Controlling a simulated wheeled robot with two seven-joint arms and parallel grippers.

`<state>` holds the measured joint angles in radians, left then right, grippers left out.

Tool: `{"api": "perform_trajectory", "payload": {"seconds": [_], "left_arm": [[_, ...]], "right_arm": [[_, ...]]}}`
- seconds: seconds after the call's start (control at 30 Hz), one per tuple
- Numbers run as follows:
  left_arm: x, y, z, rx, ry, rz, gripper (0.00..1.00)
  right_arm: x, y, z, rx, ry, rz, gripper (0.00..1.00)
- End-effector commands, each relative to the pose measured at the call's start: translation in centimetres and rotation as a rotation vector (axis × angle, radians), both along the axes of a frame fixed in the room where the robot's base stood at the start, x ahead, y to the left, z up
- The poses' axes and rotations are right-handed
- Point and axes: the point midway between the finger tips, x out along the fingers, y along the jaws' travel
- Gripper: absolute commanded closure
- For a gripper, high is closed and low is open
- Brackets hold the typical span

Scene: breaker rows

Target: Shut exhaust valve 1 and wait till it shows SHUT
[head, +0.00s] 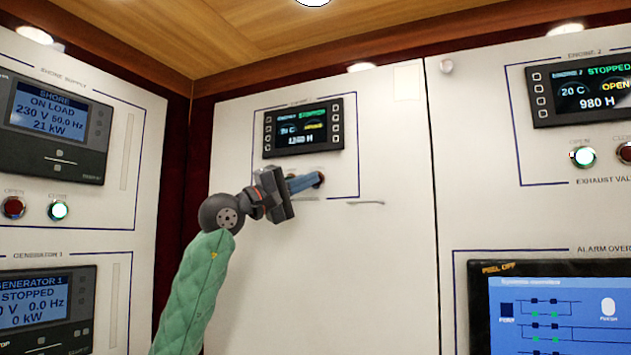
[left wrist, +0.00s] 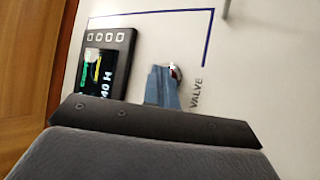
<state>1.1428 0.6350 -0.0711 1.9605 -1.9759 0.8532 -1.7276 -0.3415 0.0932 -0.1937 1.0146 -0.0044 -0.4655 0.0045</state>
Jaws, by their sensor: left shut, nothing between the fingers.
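The engine 1 display (head: 303,128) is on the middle cabinet door, with a green STOPPED line and a small yellow status word too blurred to read. It also shows in the left wrist view (left wrist: 105,72). My left gripper (head: 318,180) is shut and empty, its blue fingers pointing right just below this display. The fingertips are at a round dark red button (left wrist: 175,72), the right one of the exhaust valve row; I cannot tell whether they press it. The row's other button is hidden behind the gripper. My right gripper is not in view.
A thin horizontal handle (head: 366,203) sticks out right of the gripper. The engine 2 display (head: 585,88) at the right shows yellow OPEN, with a lit button (head: 583,157) below it. Shore supply (head: 55,125) and generator 1 (head: 45,305) panels are on the left.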

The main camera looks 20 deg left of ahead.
Motion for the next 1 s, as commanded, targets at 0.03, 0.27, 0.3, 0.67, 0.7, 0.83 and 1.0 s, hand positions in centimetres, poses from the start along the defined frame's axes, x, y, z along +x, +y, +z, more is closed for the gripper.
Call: {"api": "perform_trajectory", "payload": {"seconds": [0.03,0.27,0.3,0.67,0.7,0.83,1.0], "left_arm": [[0.0,0.0,0.0,0.000,0.000,0.000,1.00],[-0.3,0.0,-0.1,0.001,0.001,0.000,1.00],[-0.5,0.0,-0.2,0.001,0.001,0.000,1.00],[-1.6,0.0,-0.1,0.001,0.001,0.000,1.00],[-1.6,0.0,-0.1,0.001,0.001,0.000,1.00],[-1.6,0.0,-0.1,0.001,0.001,0.000,1.00],[-2.3,0.0,-0.2,0.001,-0.001,0.001,1.00]], "right_arm": [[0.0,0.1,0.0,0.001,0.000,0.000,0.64],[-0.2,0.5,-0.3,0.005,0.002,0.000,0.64],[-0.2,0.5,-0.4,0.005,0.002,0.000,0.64],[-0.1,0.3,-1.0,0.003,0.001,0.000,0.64],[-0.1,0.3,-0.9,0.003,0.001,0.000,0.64],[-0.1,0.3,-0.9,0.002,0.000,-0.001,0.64],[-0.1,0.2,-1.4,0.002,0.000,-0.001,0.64]]}}
